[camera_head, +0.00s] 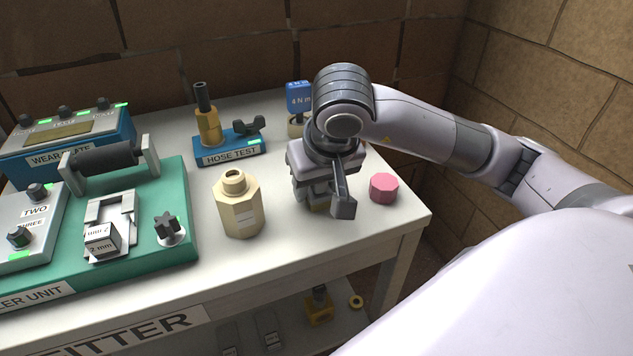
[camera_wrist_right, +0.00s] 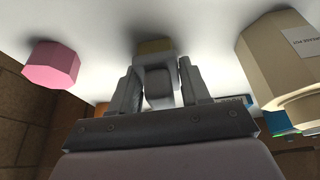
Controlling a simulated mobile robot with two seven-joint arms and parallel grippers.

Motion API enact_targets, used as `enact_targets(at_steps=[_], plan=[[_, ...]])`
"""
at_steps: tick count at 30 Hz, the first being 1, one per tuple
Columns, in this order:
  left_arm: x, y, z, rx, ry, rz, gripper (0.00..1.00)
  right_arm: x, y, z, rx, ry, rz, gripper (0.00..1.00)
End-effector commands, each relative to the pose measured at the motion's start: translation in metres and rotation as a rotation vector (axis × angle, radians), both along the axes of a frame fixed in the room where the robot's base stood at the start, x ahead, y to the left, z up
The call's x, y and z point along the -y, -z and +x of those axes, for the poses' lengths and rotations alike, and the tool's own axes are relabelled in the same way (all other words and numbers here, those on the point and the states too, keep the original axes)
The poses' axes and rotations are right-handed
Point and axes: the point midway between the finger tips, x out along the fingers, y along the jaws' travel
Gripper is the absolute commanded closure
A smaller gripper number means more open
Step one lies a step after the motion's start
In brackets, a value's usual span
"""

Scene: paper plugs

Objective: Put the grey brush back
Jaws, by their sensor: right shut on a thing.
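My right gripper (camera_head: 318,188) is over the front right part of the white table, pointing down. In the right wrist view its fingers (camera_wrist_right: 158,78) are closed on a small grey thing (camera_wrist_right: 158,92) with a yellowish-tan end (camera_wrist_right: 155,47), which looks like the grey brush. My left gripper is not in view.
A pink block (camera_head: 383,188) is just right of the gripper. A blue hose test stand (camera_head: 230,147) and a blue torque sign (camera_head: 299,97) are behind. A green unit (camera_head: 180,235) fills the left. The table's front right edge is clear.

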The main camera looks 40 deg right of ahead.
Motion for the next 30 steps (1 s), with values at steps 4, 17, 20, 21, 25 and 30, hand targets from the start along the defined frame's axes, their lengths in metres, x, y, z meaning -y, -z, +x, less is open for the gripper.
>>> enact_targets(at_steps=[4, 17, 20, 21, 25, 30], plan=[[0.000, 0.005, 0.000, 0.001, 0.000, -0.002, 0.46, 0.000, 0.004, 0.000, 0.001, 0.000, 0.000, 0.78], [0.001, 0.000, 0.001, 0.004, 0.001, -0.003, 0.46, 0.000, 0.002, 0.000, 0.000, 0.000, 0.000, 0.28], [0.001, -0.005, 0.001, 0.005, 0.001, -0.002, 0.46, 0.000, -0.002, 0.000, -0.001, 0.000, 0.000, 0.28], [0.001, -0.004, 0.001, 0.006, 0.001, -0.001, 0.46, -0.001, -0.007, -0.001, 0.002, 0.000, 0.000, 0.28], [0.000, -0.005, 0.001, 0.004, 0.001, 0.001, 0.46, -0.003, -0.031, -0.010, 0.006, -0.003, 0.000, 0.28], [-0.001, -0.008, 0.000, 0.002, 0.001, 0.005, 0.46, -0.006, -0.068, -0.025, 0.007, -0.001, -0.002, 0.28]])
